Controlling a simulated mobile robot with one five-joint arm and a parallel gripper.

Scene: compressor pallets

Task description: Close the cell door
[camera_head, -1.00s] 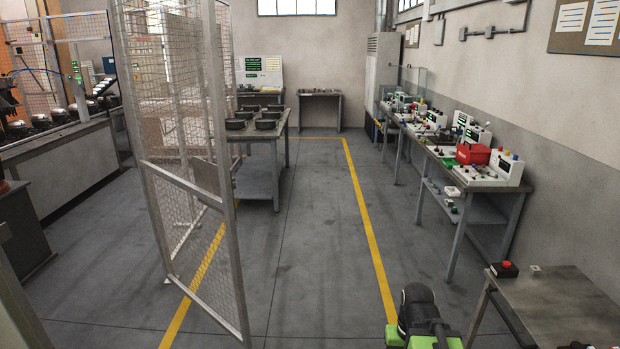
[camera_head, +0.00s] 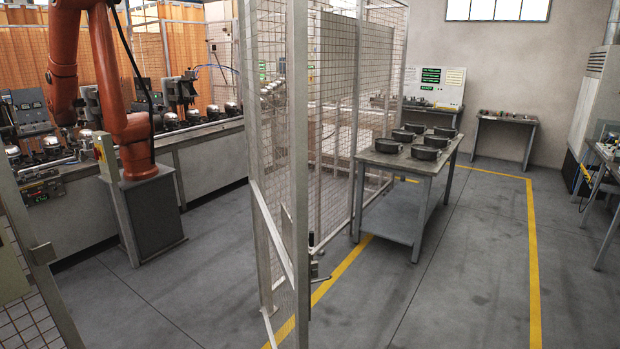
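The cell door (camera_head: 272,200), a mesh panel in a pale metal frame, stands open near the middle of the camera_head view, seen almost edge-on. A diagonal brace crosses its lower part, and a dark handle or latch (camera_head: 316,268) shows on its right edge. A grey post (camera_head: 32,262) with a small bracket (camera_head: 42,253) stands at the left edge, apart from the door across an open gap. My gripper is not in view.
Through the gap are an orange robot arm (camera_head: 130,125) on a dark pedestal (camera_head: 150,215) and a long line bench (camera_head: 200,145). Right of the fence, a metal table (camera_head: 400,172) holds several dark round parts. The floor (camera_head: 440,280) at the front right is clear.

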